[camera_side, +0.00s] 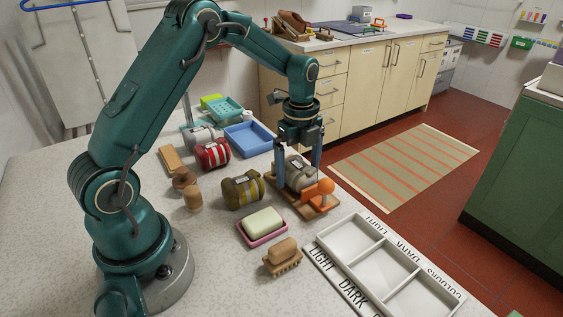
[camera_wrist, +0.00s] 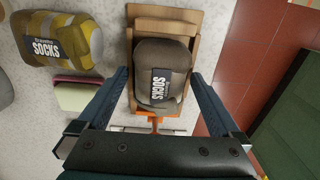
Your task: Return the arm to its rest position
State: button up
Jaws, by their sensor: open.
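My gripper (camera_side: 298,168) is open, with its fingers pointing down on either side of a grey-brown sock bundle (camera_side: 299,177). In the wrist view the bundle (camera_wrist: 162,75), with a dark "SOCKS" label, lies between the spread fingers of my gripper (camera_wrist: 158,76). Gaps show between the bundle and both fingers there. The bundle rests on a wooden board (camera_side: 327,211), which also shows in the wrist view (camera_wrist: 168,25). My arm is bent forward over the counter.
An orange object (camera_side: 319,188) is at the board's near end. An olive-yellow bundle (camera_side: 243,190), a red striped bundle (camera_side: 212,155), soap on a pink dish (camera_side: 263,223) and a brush (camera_side: 282,257) lie nearby. A white divided tray (camera_side: 368,246) is at right; a blue tray (camera_side: 247,139) is behind.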

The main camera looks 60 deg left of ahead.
jog(key=shift+t, duration=0.6)
jog(key=r, duration=0.6)
jog(key=d+r, duration=0.1)
jog(key=r, duration=0.1)
jog(key=shift+w+d+r, duration=0.1)
jog(key=shift+w+r, duration=0.05)
jog(key=shift+r, duration=0.25)
jog(key=s+d+r+n+t, duration=0.2)
jog(key=s+d+r, duration=0.25)
jog(key=r, duration=0.25)
jog(key=s+d+f+n+t, duration=0.1)
jog(key=s+n, duration=0.5)
jog(key=n, duration=0.2)
jog(key=s+d+f+n+t, duration=0.1)
jog(key=s+n, duration=0.6)
jog(key=n, duration=0.1)
jog(key=shift+s+d+f, duration=0.25)
jog(key=shift+d+f, duration=0.05)
